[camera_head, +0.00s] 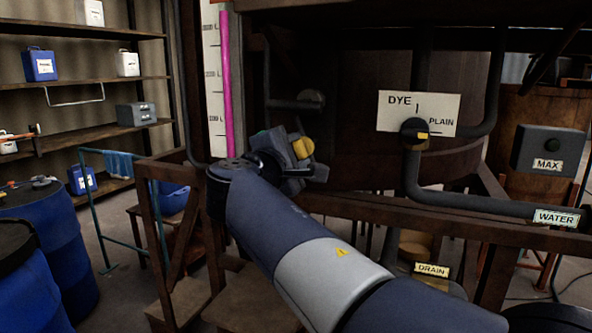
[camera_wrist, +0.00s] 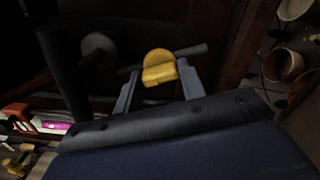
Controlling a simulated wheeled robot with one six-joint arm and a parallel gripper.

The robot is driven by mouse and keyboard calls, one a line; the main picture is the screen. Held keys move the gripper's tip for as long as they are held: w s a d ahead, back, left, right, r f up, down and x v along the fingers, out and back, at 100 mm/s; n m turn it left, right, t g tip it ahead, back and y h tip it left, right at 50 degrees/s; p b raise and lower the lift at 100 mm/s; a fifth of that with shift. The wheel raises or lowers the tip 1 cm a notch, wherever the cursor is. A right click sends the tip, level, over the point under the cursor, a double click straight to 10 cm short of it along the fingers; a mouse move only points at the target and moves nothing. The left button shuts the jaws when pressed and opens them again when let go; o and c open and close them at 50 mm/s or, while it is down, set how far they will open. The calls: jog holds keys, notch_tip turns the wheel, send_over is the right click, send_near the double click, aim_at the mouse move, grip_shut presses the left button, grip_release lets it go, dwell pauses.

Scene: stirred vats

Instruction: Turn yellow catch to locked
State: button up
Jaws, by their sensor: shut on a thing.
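The yellow catch (camera_wrist: 160,70) is a small rounded yellow piece with a grey bar crossing behind it. In the wrist view it sits between the fingers of my gripper (camera_wrist: 157,85), which is shut on it. In the head view the catch (camera_head: 303,147) shows at the end of my arm, in front of the dark vat. My gripper (camera_head: 295,160) partly hides what the catch is mounted on. I cannot read any locked marking near it.
A DYE/PLAIN plate (camera_head: 446,102) with a dark knob (camera_head: 414,132) is to the right. A wooden rail (camera_head: 440,224) runs below the vat. A magenta gauge tube (camera_head: 226,85) stands left of my gripper. Blue drums (camera_head: 50,240) stand at the far left.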

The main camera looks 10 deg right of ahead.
jog(key=shift+f+m+b, duration=0.1)
jog(key=shift+m+b, duration=1.8)
jog(key=shift+m, duration=0.3)
jog(key=o, duration=1)
jog(key=shift+s+a, duration=0.1)
jog(key=v, duration=1)
jog(key=shift+s+a, duration=0.15)
jog(key=shift+s, duration=0.05)
